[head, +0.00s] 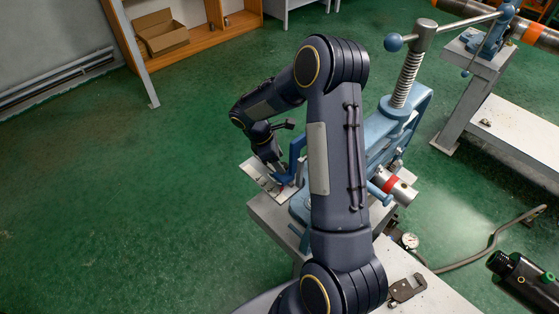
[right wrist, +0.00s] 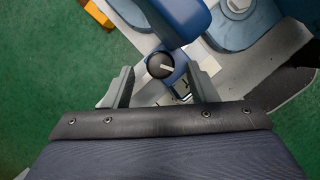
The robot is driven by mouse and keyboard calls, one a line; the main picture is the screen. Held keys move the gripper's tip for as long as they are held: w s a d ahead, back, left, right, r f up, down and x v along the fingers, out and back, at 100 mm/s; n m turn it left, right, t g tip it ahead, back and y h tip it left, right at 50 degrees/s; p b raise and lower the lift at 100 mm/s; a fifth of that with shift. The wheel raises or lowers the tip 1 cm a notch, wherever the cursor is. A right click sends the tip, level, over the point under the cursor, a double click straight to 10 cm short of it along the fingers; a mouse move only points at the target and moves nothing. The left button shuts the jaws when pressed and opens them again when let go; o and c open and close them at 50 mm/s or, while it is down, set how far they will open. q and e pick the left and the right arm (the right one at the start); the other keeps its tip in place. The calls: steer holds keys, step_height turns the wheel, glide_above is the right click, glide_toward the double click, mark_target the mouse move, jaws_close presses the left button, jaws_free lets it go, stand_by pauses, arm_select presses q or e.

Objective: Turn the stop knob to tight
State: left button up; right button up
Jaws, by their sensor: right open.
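The stop knob (right wrist: 160,65) is a round black knob with a white pointer line, on a small blue block in the right wrist view. The pointer runs from the knob's middle toward the right and slightly down. My right gripper (right wrist: 160,70) is open, with one grey finger on each side of the knob and a gap on both sides. In the head view my right gripper (head: 277,166) is small, beside the blue pipe vise (head: 417,103); I cannot make out the knob there. My left gripper is not in view.
The vise has a tall screw with a cross handle (head: 425,30) and holds a pipe with a red band (head: 398,187). A gauge (head: 409,241) and a black cylinder (head: 525,280) are at lower right. A second vise stands at upper right. Green floor at left is clear.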

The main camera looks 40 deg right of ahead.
steer(key=shift+x, duration=0.8)
steer(key=c, duration=1)
steer(key=shift+o, duration=0.2)
steer(key=shift+m, duration=0.3)
steer(key=shift+w+m+g+y+b, duration=0.1)
steer(key=shift+m+g+y+b, duration=0.2)
steer(key=shift+m, duration=0.6)
steer(key=shift+w+d+m+g+y, duration=0.1)
steer(key=shift+m+g+y, duration=0.15)
steer(key=shift+m, duration=0.6)
steer(key=shift+d+m+g+y, duration=0.15)
steer(key=shift+m+y, duration=0.1)
steer(key=shift+m, duration=0.6)
steer(key=shift+a, duration=0.1)
